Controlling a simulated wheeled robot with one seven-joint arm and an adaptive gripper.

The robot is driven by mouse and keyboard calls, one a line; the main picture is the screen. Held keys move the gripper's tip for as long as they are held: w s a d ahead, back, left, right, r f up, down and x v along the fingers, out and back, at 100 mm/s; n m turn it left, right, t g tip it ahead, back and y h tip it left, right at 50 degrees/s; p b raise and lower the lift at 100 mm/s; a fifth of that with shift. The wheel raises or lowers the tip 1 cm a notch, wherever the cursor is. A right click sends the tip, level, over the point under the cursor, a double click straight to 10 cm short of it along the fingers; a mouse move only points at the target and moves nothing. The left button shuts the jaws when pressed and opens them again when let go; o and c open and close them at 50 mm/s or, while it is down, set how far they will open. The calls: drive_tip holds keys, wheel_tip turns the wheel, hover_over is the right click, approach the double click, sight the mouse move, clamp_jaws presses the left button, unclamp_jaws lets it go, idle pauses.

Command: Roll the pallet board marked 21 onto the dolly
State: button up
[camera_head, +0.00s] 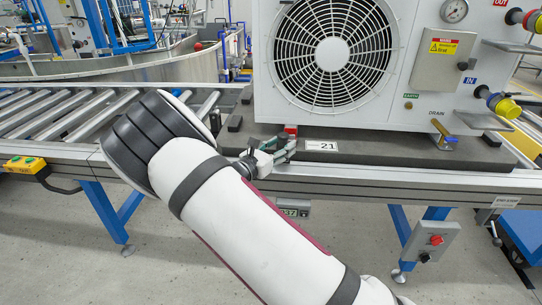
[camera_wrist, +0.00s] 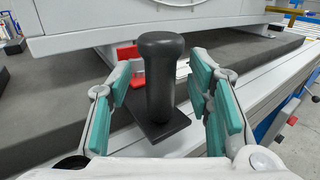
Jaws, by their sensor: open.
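The dark grey pallet board (camera_head: 390,152) lies on the conveyor frame and carries a white tag reading 21 (camera_head: 322,146) on its front edge. A large white unit with a round fan grille (camera_head: 333,53) stands on the board. My gripper (camera_head: 277,152) is at the board's front edge, left of the tag. In the wrist view a black upright post (camera_wrist: 160,85) on a flat black foot stands between the open green-padded fingers (camera_wrist: 163,75). I cannot identify the dolly in either view.
An empty roller conveyor (camera_head: 65,115) runs to the left. A yellow control box (camera_head: 25,164) hangs at its front. A grey box with a red knob (camera_head: 433,242) sits low at right.

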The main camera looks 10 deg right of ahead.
drive_tip(key=shift+w+d, duration=0.4)
drive_tip(key=shift+d, duration=0.15)
drive_tip(key=shift+c, duration=0.5)
